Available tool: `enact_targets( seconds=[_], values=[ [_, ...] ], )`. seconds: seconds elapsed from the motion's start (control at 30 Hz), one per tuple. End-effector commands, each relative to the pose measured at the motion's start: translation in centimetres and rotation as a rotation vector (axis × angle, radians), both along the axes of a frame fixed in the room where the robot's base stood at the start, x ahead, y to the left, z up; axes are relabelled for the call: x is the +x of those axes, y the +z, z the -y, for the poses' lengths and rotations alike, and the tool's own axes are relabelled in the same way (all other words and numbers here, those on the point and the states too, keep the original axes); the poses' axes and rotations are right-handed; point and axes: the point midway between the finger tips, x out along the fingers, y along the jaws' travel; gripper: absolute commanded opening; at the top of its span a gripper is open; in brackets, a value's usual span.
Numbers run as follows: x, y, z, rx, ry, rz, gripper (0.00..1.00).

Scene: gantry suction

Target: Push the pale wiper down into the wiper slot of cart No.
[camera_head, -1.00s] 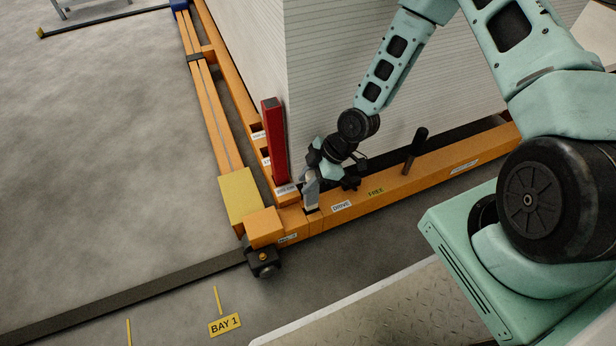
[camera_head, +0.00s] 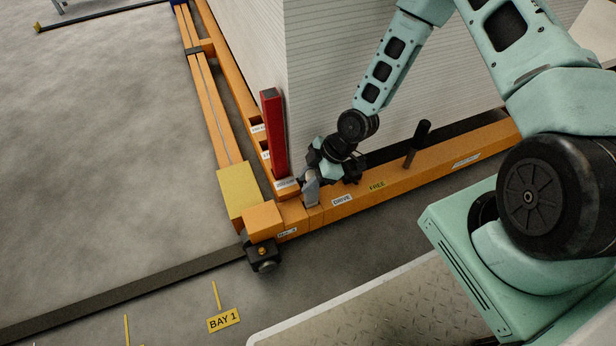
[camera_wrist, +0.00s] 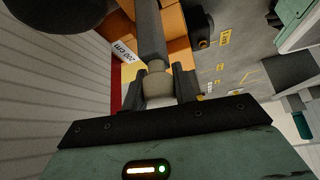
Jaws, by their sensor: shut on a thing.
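The pale wiper (camera_head: 311,191) stands at the corner end of the orange cart beam (camera_head: 400,185), next to the DRIVE label. My gripper (camera_head: 316,175) is shut on it near its top. In the wrist view, the two dark fingers (camera_wrist: 160,88) close around a pale rounded part (camera_wrist: 158,86), and a grey bar (camera_wrist: 150,32) runs on from it toward the orange frame. The wiper's lower end meets the beam top in the head view. The slot itself is hidden, so I cannot tell how deep the wiper sits.
A red post (camera_head: 274,135) stands just left of my gripper. A tall stack of white sheets (camera_head: 390,60) rises close behind. A black-handled lever (camera_head: 417,145) stands on the beam to the right. A wheel (camera_head: 262,255) rests by the dark floor rail. Open floor lies left.

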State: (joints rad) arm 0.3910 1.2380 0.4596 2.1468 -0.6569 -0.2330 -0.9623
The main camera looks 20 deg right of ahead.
Motion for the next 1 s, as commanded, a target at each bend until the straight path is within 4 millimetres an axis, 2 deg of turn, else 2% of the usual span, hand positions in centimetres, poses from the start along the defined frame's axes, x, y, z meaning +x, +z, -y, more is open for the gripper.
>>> enact_targets(
  seconds=[1.0],
  values=[
    [0.0, -4.0, 0.0, 0.001, 0.0, 0.0, 0.0]
  ],
)
